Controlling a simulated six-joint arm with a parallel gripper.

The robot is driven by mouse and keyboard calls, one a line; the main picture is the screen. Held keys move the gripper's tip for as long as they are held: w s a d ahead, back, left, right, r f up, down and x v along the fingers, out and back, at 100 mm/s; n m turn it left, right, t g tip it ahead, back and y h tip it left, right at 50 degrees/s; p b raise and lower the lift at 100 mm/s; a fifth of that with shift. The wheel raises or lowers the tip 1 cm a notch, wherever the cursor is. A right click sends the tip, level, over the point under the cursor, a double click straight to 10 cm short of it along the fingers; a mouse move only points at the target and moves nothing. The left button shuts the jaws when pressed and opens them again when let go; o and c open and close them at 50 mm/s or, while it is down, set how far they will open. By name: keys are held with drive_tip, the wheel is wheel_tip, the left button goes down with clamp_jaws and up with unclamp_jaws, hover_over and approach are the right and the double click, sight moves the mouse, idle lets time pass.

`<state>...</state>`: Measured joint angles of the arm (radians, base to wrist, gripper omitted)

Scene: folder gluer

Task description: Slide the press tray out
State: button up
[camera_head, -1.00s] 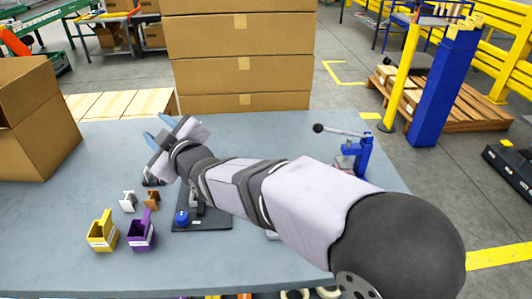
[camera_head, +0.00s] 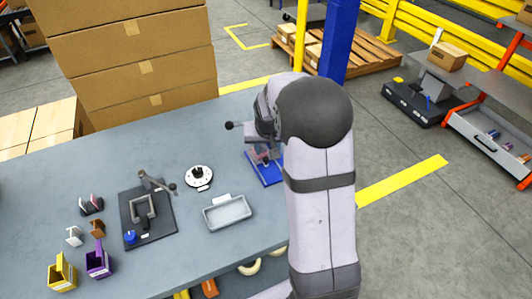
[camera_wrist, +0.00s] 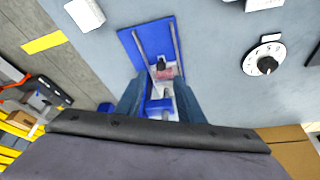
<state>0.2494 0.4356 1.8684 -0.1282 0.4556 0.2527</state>
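The press is blue, with a flat blue base (camera_head: 265,172), and stands near the table's right edge. Its lever ends in a black knob (camera_head: 229,125); my arm hides much of the press in the head view. In the wrist view the base (camera_wrist: 133,42) carries two grey rails. A small carriage with a reddish part (camera_wrist: 167,73) and a black knob sits between them; I take it for the press tray. My gripper (camera_wrist: 158,100) is open above the press, one finger on each side of its blue upper part. Contact cannot be told.
A grey bin (camera_head: 227,214) and a round dial fixture (camera_head: 199,177) stand left of the press. A black fixture board (camera_head: 160,232), a yellow bin (camera_head: 62,276) and a purple bin (camera_head: 98,264) are further left. A white object (camera_wrist: 85,14) lies by the table edge.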

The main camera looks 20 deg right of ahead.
sight(266, 159)
drive_tip(key=shift+p+x, duration=0.8)
drive_tip(key=shift+x, duration=2.9)
drive_tip(key=shift+w, duration=0.1)
drive_tip(key=shift+r, duration=0.1)
clamp_jaws()
